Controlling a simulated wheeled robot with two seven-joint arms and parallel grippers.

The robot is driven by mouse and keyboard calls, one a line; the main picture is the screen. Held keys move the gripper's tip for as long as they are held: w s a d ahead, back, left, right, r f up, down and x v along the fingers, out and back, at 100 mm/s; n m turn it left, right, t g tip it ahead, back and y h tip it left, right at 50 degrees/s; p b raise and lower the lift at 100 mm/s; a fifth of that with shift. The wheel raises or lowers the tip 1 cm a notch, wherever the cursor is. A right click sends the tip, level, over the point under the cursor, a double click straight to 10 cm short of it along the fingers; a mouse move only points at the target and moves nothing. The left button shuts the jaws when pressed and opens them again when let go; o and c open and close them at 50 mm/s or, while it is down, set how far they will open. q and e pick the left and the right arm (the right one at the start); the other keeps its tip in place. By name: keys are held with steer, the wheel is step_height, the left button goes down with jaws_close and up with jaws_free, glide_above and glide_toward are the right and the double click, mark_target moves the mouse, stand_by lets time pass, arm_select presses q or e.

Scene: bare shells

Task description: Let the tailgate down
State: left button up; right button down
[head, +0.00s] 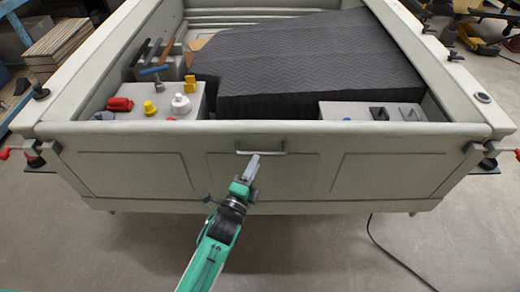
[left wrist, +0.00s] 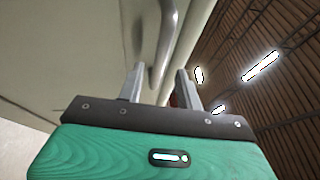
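The tailgate (head: 120,170) is a pale grey-green panel standing upright, closed across the near end of the truck bed. A metal bar handle (head: 272,152) sits near its top middle; it also shows in the left wrist view (left wrist: 168,40). My left gripper (head: 254,163) is just below and in front of the handle. In the left wrist view its two fingers (left wrist: 160,70) are apart, and the lower end of the handle shows between them. I cannot tell whether they touch it. Red-tipped latches are at the left corner (head: 5,153) and right corner (head: 517,154). My right gripper is out of view.
In the bed, a black ribbed mat (head: 300,60) covers a large slab. A left box (head: 140,100) carries small coloured items; a right box (head: 340,109) carries several more. A black cable (head: 385,250) lies on the floor at right. The floor before the tailgate is otherwise clear.

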mark_target(260, 154)
arm_select(q)
steer(key=shift+p+x, duration=0.65)
steer(key=shift+x, duration=1.85)
steer(key=shift+f, duration=0.1)
jaws_close()
